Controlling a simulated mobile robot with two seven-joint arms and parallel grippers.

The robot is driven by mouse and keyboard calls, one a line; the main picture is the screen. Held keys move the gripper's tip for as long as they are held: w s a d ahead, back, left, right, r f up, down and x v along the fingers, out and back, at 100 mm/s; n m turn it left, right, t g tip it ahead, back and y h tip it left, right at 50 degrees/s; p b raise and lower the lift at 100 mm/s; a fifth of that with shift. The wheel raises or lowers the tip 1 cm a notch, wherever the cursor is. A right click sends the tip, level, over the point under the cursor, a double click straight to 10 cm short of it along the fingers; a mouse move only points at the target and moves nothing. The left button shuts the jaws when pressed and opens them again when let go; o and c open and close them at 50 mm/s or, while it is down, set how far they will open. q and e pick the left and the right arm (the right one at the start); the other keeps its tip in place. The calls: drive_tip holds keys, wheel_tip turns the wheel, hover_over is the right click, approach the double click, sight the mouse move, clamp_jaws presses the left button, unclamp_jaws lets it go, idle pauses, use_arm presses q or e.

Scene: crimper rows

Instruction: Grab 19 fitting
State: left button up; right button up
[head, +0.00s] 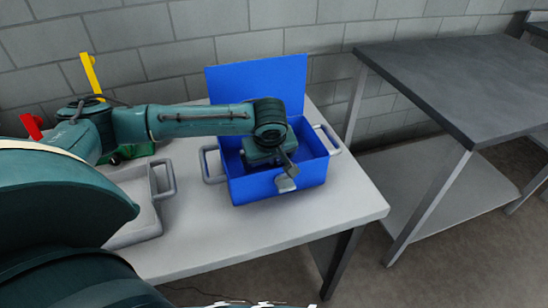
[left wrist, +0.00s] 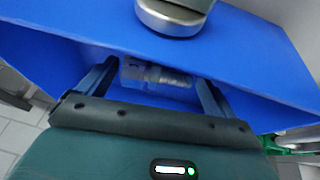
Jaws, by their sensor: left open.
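A pale, clear-looking fitting (left wrist: 156,74) lies in the blue box (head: 282,187), low against its blue inside in the left wrist view. My left gripper (head: 286,178) reaches down into the box from the left. In the left wrist view its two fingers (left wrist: 158,82) stand apart, one on each side of the fitting. I cannot tell whether they touch it. In the head view the fitting is hidden by my gripper and the box wall. My right gripper is not in view.
The blue box has a raised back panel and side handles. It stands on a light table (head: 300,228). A grey tray (head: 160,208) with a handle is to its left, with red, yellow (head: 91,74) and green items behind. A dark-topped bench (head: 455,85) is at the right.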

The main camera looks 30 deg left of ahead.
use_arm(q)
drive_tip(key=shift+c, duration=0.3)
drive_tip(key=c, duration=0.8)
drive_tip(key=shift+r, duration=0.1)
